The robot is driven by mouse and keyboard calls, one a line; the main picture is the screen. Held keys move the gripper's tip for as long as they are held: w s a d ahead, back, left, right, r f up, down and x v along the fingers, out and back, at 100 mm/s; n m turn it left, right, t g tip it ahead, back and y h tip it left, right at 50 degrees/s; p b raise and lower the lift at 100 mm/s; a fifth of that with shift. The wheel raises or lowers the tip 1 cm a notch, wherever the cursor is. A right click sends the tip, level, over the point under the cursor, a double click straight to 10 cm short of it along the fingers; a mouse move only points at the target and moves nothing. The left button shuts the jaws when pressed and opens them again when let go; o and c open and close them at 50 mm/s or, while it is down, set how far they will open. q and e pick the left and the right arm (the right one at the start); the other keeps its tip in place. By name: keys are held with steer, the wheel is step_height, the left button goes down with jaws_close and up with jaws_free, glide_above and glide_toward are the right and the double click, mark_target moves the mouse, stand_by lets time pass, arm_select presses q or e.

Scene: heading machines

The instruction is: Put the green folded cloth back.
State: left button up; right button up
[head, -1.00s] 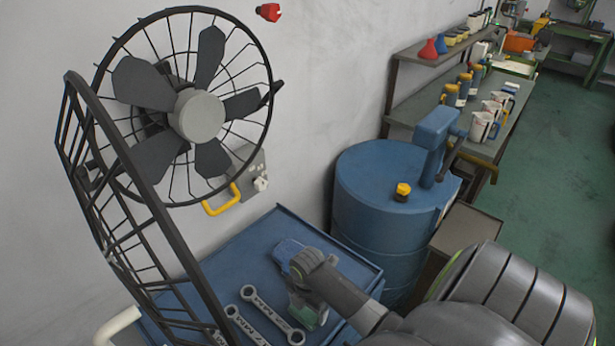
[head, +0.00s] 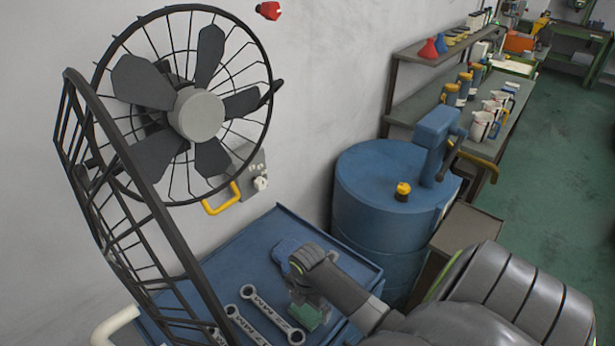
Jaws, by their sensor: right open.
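The green folded cloth (head: 308,316) lies on the blue tray top of the cart (head: 228,262), near its right side. My right gripper (head: 306,300) is open just over the cloth's far edge, and part of the cloth is hidden behind it. I cannot tell whether the fingers touch the cloth. My left gripper is not in view.
A blue folded cloth (head: 286,252) lies behind my right gripper. Wrenches (head: 262,318) lie left of the green cloth. A caged fan (head: 190,110) rises at the left. A blue drum (head: 385,215) with a pump stands right of the cart.

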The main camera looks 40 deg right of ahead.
mark_target(308, 309)
step_height(308, 309, up, 10)
steer(key=b, duration=0.2)
steer(key=shift+r, duration=0.25)
steer(key=shift+s+f, duration=0.1)
stand_by(0.4)
